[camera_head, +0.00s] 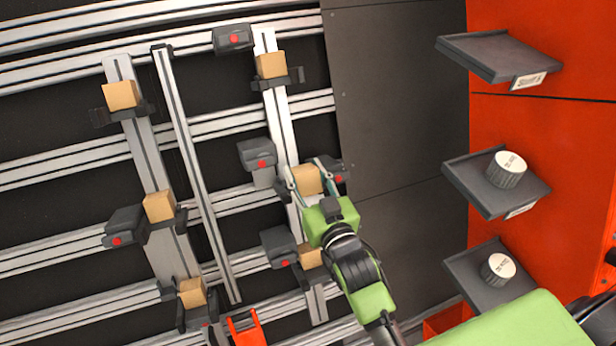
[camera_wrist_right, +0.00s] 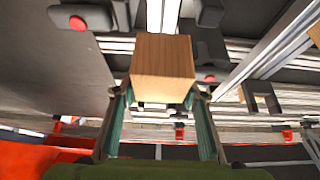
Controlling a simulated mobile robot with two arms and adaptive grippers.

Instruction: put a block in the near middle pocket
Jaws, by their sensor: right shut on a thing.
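My right gripper (camera_head: 312,184) is shut on a light wooden block (camera_head: 307,180), over the right-hand rail of the pallet line. The block also shows in the right wrist view (camera_wrist_right: 162,56), between the two teal fingers of the gripper (camera_wrist_right: 162,100). My left gripper is out of view.
Other blocks sit on the rails, at the far right (camera_head: 270,65), just nearer than my gripper (camera_head: 311,255), and on the left rail (camera_head: 159,206). Dark shelves (camera_head: 490,52) project from the red cabinet (camera_head: 545,130) at right, two holding round white-topped parts. Dark panels between are clear.

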